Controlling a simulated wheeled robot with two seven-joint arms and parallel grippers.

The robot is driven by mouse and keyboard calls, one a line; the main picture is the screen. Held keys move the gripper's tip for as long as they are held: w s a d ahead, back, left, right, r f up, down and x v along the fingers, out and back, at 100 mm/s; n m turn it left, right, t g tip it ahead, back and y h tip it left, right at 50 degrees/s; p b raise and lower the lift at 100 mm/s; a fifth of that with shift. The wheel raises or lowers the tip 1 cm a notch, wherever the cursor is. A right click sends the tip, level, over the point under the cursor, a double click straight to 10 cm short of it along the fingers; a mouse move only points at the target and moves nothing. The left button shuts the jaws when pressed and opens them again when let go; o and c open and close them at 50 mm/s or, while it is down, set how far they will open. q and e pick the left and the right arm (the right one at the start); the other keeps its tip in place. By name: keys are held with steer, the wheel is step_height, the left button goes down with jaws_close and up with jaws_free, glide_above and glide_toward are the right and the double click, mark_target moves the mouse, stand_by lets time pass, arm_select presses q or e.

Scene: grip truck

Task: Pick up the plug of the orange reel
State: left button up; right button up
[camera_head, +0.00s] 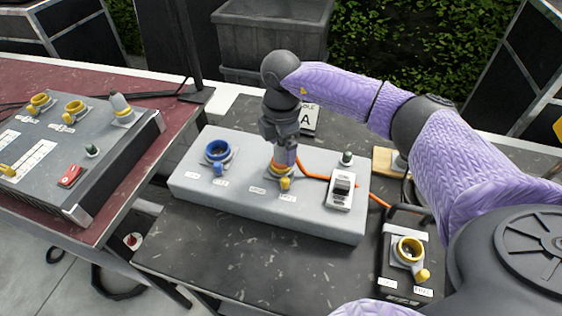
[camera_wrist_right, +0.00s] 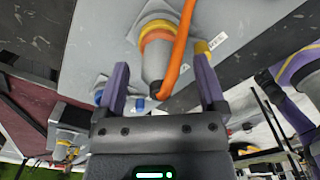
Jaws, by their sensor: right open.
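The plug (camera_wrist_right: 155,62) is a grey, tapering body with an orange band, seated at a yellow-ringed socket on the grey distribution box (camera_head: 210,200). The orange cable (camera_wrist_right: 182,45) leaves the plug's end and bends back alongside it; in the head view the cable (camera_head: 313,178) runs right behind the switch on the box. My right gripper (camera_head: 284,158) points down over this socket. In the wrist view the fingers of my right gripper (camera_wrist_right: 161,72) are apart, one on each side of the plug. In the head view the gripper mostly hides the plug. The reel itself cannot be made out.
A blue socket (camera_head: 218,150) is left on the box, and a black switch (camera_head: 343,187) is right. A small black box with a yellow socket (camera_head: 409,247) stands at the table's right. Another socket panel (camera_head: 95,150) lies on the red table left. A sign (camera_head: 309,119) stands behind.

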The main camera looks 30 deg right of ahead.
steer(key=shift+f, duration=0.7)
jaws_close()
steer(key=shift+r, duration=0.1)
